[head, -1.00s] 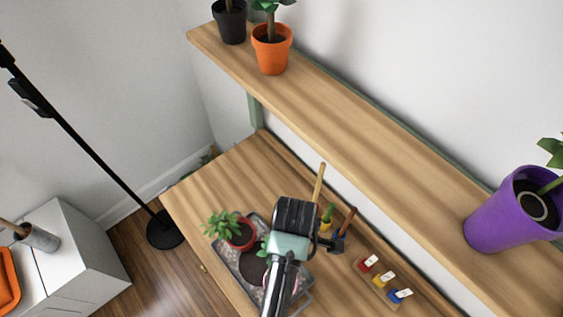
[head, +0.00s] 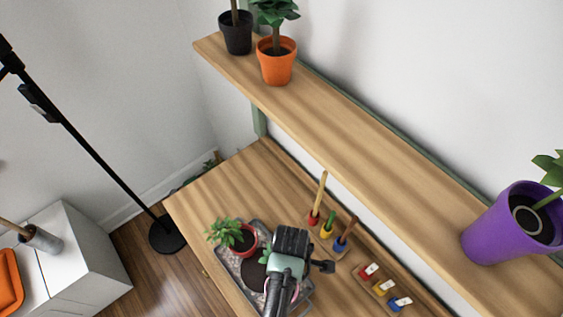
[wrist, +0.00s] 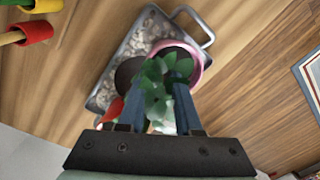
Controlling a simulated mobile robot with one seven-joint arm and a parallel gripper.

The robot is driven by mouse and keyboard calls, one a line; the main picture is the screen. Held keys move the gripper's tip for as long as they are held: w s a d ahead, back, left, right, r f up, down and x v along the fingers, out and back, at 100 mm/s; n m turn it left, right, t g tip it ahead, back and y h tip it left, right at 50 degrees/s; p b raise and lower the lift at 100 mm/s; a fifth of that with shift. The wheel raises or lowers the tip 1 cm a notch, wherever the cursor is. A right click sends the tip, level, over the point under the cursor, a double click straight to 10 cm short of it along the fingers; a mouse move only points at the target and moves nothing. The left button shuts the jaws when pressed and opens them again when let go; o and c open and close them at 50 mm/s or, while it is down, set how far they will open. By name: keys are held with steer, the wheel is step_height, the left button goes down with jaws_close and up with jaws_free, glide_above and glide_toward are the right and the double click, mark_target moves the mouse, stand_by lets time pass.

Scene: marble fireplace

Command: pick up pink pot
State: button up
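The pink pot (wrist: 207,66) stands at the tray's edge in the wrist view, with only part of its pink rim showing. Its green leafy plant (wrist: 155,90) rises between my gripper's fingers and hides much of the pot. A sliver of pink shows beside my arm in the head view (head: 296,291). My gripper (wrist: 162,80) is over the pot, its two blue fingers apart with leaves between them. Whether a finger touches the rim cannot be told. In the head view my wrist covers most of the pot.
A grey gravel tray (head: 225,262) also holds a red pot (head: 246,240) with a plant and a dark pot (head: 254,272). Tool holders (head: 337,250) and small colored blocks (head: 381,286) stand to the right. A wooden shelf (head: 370,140) with a purple pot (head: 505,232) runs above the table.

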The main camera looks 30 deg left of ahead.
jaws_close()
stand_by(1.1)
